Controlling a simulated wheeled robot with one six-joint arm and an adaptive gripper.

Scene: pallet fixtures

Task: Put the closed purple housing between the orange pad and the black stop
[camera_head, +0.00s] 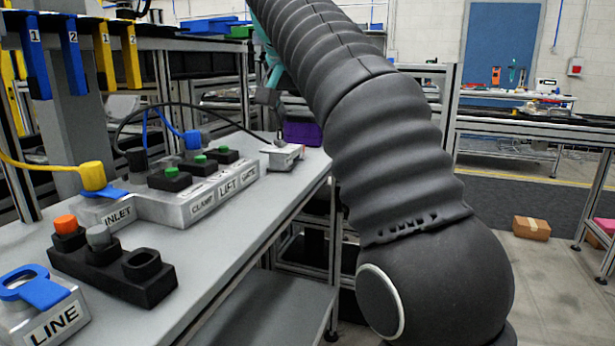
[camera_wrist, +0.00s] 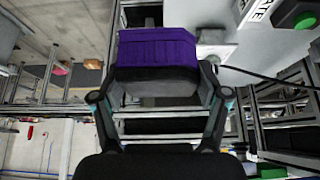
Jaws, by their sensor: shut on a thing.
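The purple housing (camera_wrist: 157,50) fills the upper middle of the wrist view, with a ribbed purple face and a dark lower part. My gripper (camera_wrist: 160,78) is shut on it, one finger at each side. In the head view a purple patch (camera_head: 302,133) shows at the far end of the bench, partly hidden by my arm; I cannot tell for sure that it is the same housing. My gripper is mostly hidden behind my arm there. I cannot make out the orange pad or the black stop in either view.
The grey bench (camera_head: 250,222) holds a CLAMP/LIFT/GATE valve block (camera_head: 215,190), an INLET box, a LINE box (camera_head: 48,318) and a black block with an orange cap (camera_head: 65,224). A small grey box (camera_head: 284,157) with a cable stands near the far end. Hooks hang at upper left.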

